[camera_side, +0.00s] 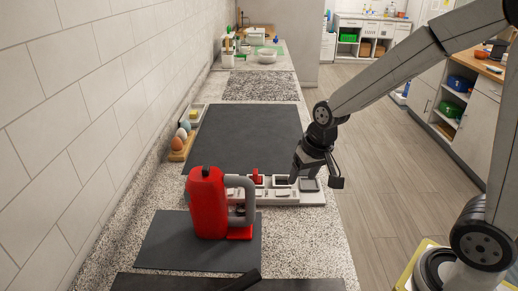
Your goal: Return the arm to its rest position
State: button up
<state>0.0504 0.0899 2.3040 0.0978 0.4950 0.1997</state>
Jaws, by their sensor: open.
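My gripper (316,177) hangs at the right end of a light grey compartment tray (310,198), over or just above it. It is open, with one finger to the left and one to the right. I see nothing held between the fingers, though their tips are small and dark here. My arm reaches in from the right side of the view.
A red container with a grey handle (207,203) stands upright on a dark mat (160,245) at the near left. A holder with several egg-shaped items (183,137) sits by the tiled wall. A large dark mat (250,130) behind the tray is bare.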

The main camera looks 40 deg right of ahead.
jog(key=s+a+f+n, duration=0.1)
jog(key=s+f+n, duration=0.2)
jog(key=s, duration=0.4)
jog(key=shift+s+f+n, duration=0.25)
jog(key=shift+f+n, duration=0.1)
jog(key=shift+n, duration=0.05)
